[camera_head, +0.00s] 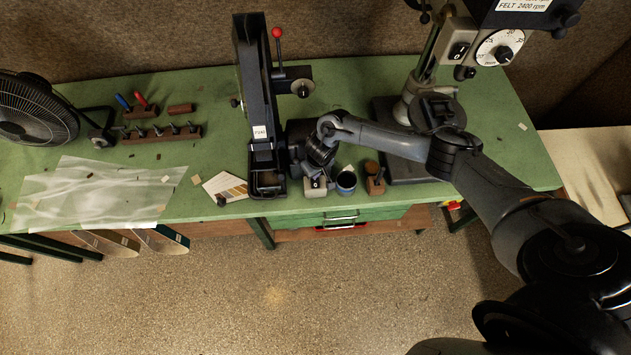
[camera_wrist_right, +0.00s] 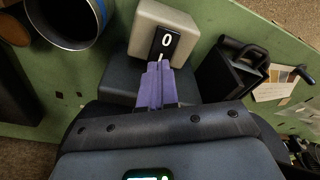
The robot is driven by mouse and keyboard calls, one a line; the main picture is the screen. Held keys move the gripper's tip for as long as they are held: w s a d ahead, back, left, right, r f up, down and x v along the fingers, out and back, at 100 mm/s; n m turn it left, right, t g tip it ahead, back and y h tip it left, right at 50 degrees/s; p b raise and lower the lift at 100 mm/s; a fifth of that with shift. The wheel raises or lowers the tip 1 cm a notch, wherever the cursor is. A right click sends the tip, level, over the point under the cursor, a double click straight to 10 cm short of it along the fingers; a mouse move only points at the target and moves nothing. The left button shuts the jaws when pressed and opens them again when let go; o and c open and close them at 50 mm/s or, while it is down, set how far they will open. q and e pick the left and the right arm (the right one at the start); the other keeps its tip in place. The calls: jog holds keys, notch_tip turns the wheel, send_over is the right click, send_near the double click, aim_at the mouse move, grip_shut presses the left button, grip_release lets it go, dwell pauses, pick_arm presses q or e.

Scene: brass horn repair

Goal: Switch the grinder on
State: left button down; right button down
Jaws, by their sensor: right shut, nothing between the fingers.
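The belt grinder (camera_head: 257,100), dark with a P240 label, stands on the green bench. Its pale switch box (camera_head: 316,187) is at the bench's front edge, to the right of the grinder's lower end; it also shows in the right wrist view (camera_wrist_right: 180,20). The black rocker (camera_wrist_right: 164,45) on it has a white 0 at the far end and a white mark at the near end. My right gripper (camera_wrist_right: 156,72) is shut and empty, its purple fingertips right at the near end of the rocker. I cannot tell whether they touch. My left gripper is not in view.
A blue-rimmed cup (camera_head: 346,182) and a small brown block (camera_head: 375,178) stand right of the switch box. A felt-wheel machine (camera_head: 497,45) with a dial and its own switch stands behind my right arm. A fan (camera_head: 35,108) and tool rack (camera_head: 163,134) are at left.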

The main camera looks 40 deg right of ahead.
jog(key=shift+f, duration=0.4)
jog(key=shift+f+b, duration=0.3)
jog(key=shift+b, duration=0.05)
jog(key=shift+r, duration=0.1)
dwell(0.3)
jog(key=shift+r+p, duration=0.4)
jog(key=shift+p, duration=0.25)
notch_tip(320, 180, up, 2)
jog(key=p, duration=0.2)
jog(key=shift+r+p, duration=0.2)
jog(key=shift+p, duration=0.15)
notch_tip(320, 180, up, 4)
jog(key=p, duration=0.4)
jog(key=shift+f, duration=0.15)
jog(key=shift+s+f, duration=0.1)
jog(key=shift+f, duration=0.05)
